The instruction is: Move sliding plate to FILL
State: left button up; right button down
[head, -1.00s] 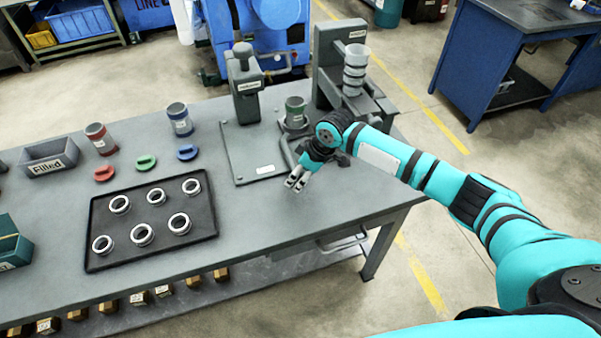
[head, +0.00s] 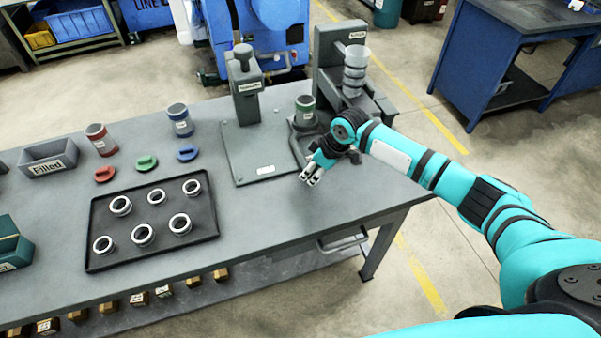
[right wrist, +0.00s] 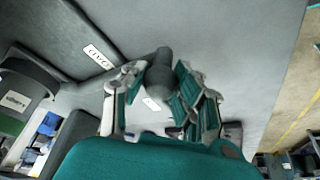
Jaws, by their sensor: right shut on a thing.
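The sliding plate (head: 294,142) is a dark grey piece at the right part of the bench, mostly covered by my right arm in the head view. A green-banded grey cup (head: 305,112) stands on it. My right gripper (head: 311,176) is at the plate's front, low over the bench. In the right wrist view, a dark round-ended handle (right wrist: 160,74) sits between the gripper's fingers (right wrist: 158,100), which are shut on it. My left gripper is not in view.
A grey press (head: 246,85) on a flat base (head: 258,160) stands just left of the plate. A black tray (head: 153,252) with several rings, red (head: 101,138) and blue (head: 180,120) cups and a "Filled" bin (head: 48,158) are farther left. The front right bench corner is clear.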

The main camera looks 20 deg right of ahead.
jog(key=d, duration=0.8)
jog(key=shift+w+d, duration=0.15)
jog(key=shift+d, duration=0.2)
jog(key=c, duration=0.9)
grip_release()
jog(key=shift+c, duration=0.2)
jog(key=v, duration=1.2)
